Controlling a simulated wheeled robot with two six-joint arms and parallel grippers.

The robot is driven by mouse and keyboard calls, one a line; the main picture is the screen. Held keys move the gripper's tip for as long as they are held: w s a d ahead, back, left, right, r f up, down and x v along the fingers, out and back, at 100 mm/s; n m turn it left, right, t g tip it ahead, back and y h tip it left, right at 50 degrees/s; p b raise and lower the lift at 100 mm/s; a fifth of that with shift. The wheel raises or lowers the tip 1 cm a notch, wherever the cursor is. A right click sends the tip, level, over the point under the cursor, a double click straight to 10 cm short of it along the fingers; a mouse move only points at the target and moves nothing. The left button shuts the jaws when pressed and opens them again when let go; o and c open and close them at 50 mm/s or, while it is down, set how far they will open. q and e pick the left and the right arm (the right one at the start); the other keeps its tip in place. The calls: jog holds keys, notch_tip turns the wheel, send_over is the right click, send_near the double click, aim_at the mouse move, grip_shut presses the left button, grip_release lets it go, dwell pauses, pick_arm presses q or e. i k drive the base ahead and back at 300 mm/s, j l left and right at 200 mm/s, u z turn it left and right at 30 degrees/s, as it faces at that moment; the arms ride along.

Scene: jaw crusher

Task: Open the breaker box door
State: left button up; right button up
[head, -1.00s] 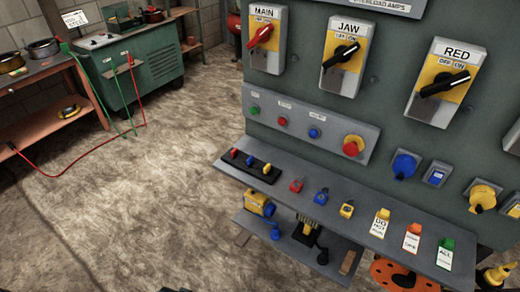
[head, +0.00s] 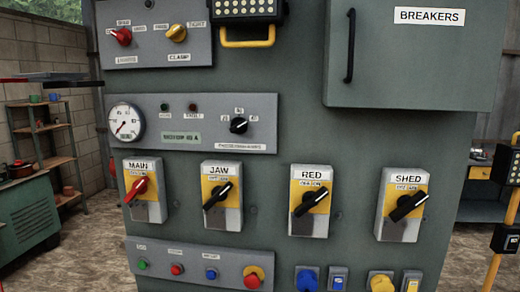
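The breaker box (head: 410,65) is at the upper right of the green-grey control panel in the head view. Its door carries a white BREAKERS label (head: 430,16) and a black vertical bar handle (head: 350,46) near its left edge. The door looks shut. The top of the box is cut off by the picture's edge. Neither of my grippers can be made out in the head view.
Rotary switches MAIN (head: 140,190), JAW (head: 220,195), RED (head: 310,200) and SHED (head: 403,206) sit below the box. A lamp with a yellow handle (head: 247,42) is left of it. A yellow post (head: 502,230) stands at right.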

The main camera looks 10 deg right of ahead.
aim_at(440, 55)
jog(key=k+l+z, duration=0.1)
jog(key=z, duration=1.05)
jog(key=k+l, duration=0.05)
